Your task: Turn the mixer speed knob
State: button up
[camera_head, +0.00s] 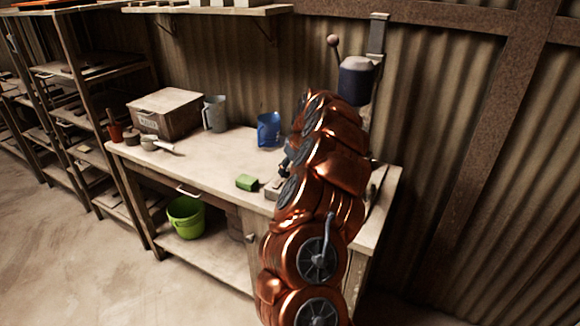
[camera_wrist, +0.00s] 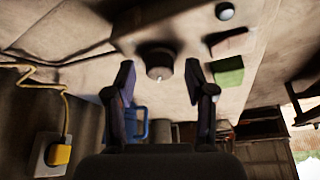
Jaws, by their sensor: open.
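The knob (camera_wrist: 158,63) is a dark round dial with a small pale mark, on the face of a grey-brown housing (camera_wrist: 190,22) in the wrist view. A round bluish-grey button (camera_wrist: 225,11) is on the same housing. My gripper (camera_wrist: 160,72) is open, its two dark fingers apart with the knob between their tips in the picture. I cannot tell whether either finger touches it. In the head view my copper arm reaches over the bench and hides the knob and most of the gripper.
A dark machine head with a ball lever (camera_head: 357,80) stands behind my arm. A yellow plug (camera_wrist: 60,155) shows in the wrist view.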

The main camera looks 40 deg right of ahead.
grip_shut()
dwell(0.4)
